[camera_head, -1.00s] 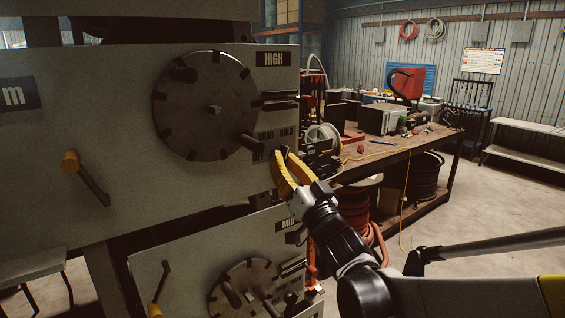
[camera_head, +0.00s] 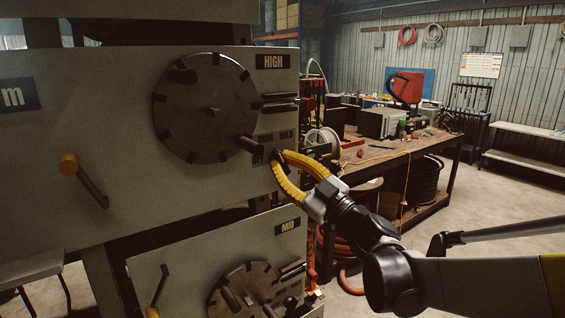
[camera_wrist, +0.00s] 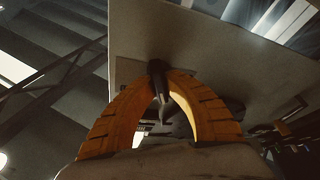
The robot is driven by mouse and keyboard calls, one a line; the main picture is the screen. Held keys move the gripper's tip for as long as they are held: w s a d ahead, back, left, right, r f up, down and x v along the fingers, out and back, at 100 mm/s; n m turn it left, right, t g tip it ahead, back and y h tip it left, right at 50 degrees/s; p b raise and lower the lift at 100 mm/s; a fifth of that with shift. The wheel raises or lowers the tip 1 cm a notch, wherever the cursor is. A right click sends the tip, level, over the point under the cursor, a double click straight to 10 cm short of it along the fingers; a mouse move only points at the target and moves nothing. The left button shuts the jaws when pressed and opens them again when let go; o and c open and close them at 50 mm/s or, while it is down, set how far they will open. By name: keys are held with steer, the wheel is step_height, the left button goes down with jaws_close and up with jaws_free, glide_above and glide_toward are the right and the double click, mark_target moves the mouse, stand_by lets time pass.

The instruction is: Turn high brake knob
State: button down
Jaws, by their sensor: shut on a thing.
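The panel marked HIGH (camera_head: 225,180) stands at the left in the head view, with a large dark notched disc (camera_head: 185,115) on it. Small lettering, partly legible as LOAD, HOLD and OFF, is at its right edge. The high brake knob, a dark narrow piece (camera_wrist: 158,82), shows between my fingertips in the wrist view; in the head view it is mostly hidden by them. My gripper (camera_head: 278,158) has two yellow fingers bowed into a loop, with their tips together on the knob. It also shows in the wrist view (camera_wrist: 157,72).
A short peg (camera_head: 250,146) sticks out of the disc close left of my fingertips. Below is a panel marked MID (camera_head: 288,227) with its own disc (camera_head: 245,285). A cluttered workbench (camera_head: 395,153) stands behind to the right; open floor lies farther right.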

steer(key=shift+n, duration=0.5)
steer(key=c, duration=1.4)
jaws_free()
steer(key=shift+c, duration=0.2)
steer(key=shift+w, duration=0.15)
steer(key=v, duration=1.2)
